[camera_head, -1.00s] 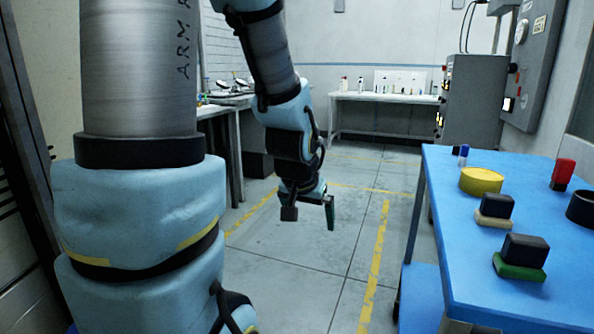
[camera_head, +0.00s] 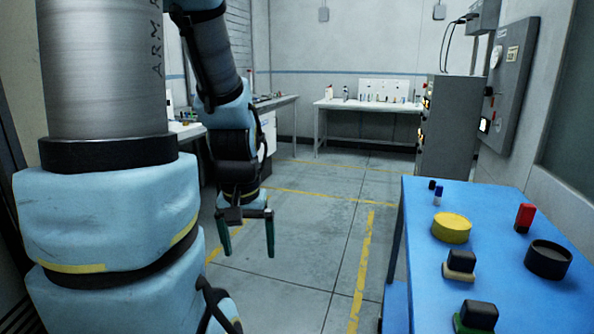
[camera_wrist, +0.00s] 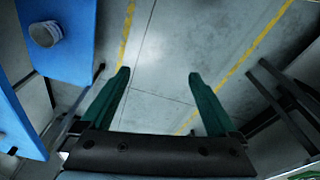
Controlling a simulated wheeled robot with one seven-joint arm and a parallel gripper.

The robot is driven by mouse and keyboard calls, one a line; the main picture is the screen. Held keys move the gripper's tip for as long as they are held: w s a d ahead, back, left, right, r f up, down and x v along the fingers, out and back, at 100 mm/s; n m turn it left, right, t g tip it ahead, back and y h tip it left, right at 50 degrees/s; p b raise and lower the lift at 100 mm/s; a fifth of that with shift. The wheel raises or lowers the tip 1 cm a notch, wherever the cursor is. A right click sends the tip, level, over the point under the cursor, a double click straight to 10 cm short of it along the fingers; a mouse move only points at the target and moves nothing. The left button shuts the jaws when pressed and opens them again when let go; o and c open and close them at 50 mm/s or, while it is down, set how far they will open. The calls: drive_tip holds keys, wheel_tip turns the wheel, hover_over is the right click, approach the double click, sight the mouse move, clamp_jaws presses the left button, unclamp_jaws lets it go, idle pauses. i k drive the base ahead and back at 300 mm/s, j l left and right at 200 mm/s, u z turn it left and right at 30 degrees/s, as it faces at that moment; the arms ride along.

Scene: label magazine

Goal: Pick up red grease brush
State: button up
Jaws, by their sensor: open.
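A small upright red item with a dark lower end (camera_head: 525,217) stands on the blue table at the right in the head view. It is the only red thing I make out on that table; its brush shape is too small to tell. My gripper (camera_head: 247,235) hangs over the open floor, left of the table and well apart from the red item. Its two green fingers are spread with nothing between them. In the wrist view my gripper (camera_wrist: 159,75) is open above bare floor, and no red item shows there.
The blue table (camera_head: 415,225) also holds a yellow round piece (camera_head: 451,228), a black ring (camera_head: 548,259), a black-topped tan block (camera_head: 460,265), a black-topped green block (camera_head: 476,316) and a small blue-and-white item (camera_head: 438,195). A grey cabinet (camera_head: 458,130) stands behind. The middle floor is clear.

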sight(526, 213)
drive_tip(key=i+l, duration=0.15)
drive_tip(key=i, duration=0.4)
drive_tip(key=i+j+z, duration=0.1)
drive_tip(key=i+z, duration=0.35)
drive_tip(key=i, duration=1.05)
drive_tip(key=z, duration=1.25)
